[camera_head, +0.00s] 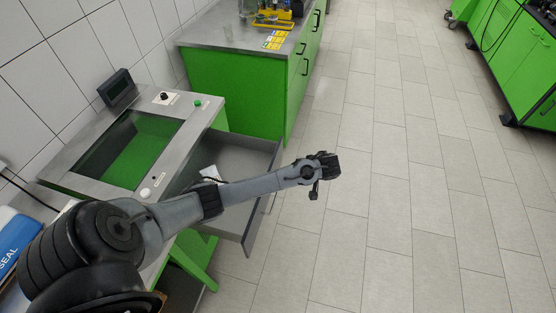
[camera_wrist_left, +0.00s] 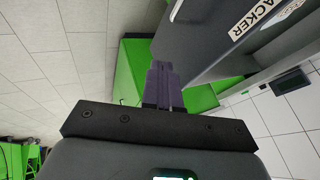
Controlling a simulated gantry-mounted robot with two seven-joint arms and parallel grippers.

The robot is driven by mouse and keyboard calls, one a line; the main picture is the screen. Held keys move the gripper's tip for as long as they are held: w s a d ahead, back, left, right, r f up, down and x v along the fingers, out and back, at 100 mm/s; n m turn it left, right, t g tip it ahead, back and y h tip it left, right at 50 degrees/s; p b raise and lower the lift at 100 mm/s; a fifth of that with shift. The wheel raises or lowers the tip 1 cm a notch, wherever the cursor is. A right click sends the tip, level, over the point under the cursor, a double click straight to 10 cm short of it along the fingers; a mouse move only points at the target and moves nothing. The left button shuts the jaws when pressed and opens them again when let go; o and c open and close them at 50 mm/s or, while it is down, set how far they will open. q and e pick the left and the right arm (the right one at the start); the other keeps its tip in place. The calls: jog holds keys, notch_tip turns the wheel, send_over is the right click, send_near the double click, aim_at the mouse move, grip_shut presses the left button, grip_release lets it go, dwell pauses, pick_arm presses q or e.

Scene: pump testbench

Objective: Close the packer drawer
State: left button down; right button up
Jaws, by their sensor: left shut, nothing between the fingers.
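The packer drawer (camera_head: 262,217) is grey and stands pulled out from the packer bench (camera_head: 62,172), toward the right in the head view. A white item lies inside it, partly hidden by my left arm. My left arm reaches across above the drawer, and my left gripper (camera_head: 314,191) is beyond its front panel, on the outer side. In the left wrist view, the shut, empty fingers (camera_wrist_left: 162,84) are beside the dark drawer front (camera_wrist_left: 205,45), which carries a "PACKER" label (camera_wrist_left: 262,18). I cannot tell whether they touch it. My right gripper is not in view.
A green cabinet (camera_head: 235,92) with a grey top stands just behind the drawer. The bench carries a dark display (camera_head: 118,88) and a green button (camera_head: 197,103). The tiled floor (camera_head: 400,190) to the right is clear. More green cabinets (camera_head: 520,60) stand at far right.

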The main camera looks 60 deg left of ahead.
pick_arm(q)
jog(key=s+a+f+b, duration=0.1)
jog(key=s+a+f, duration=0.2)
jog(key=a+f, duration=0.4)
jog(key=shift+a+f+b, duration=0.3)
jog(key=shift+a+f, duration=0.1)
jog(key=shift+a, duration=0.25)
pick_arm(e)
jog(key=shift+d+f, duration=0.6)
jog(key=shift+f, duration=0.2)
pick_arm(q)
jog(key=shift+s, duration=0.1)
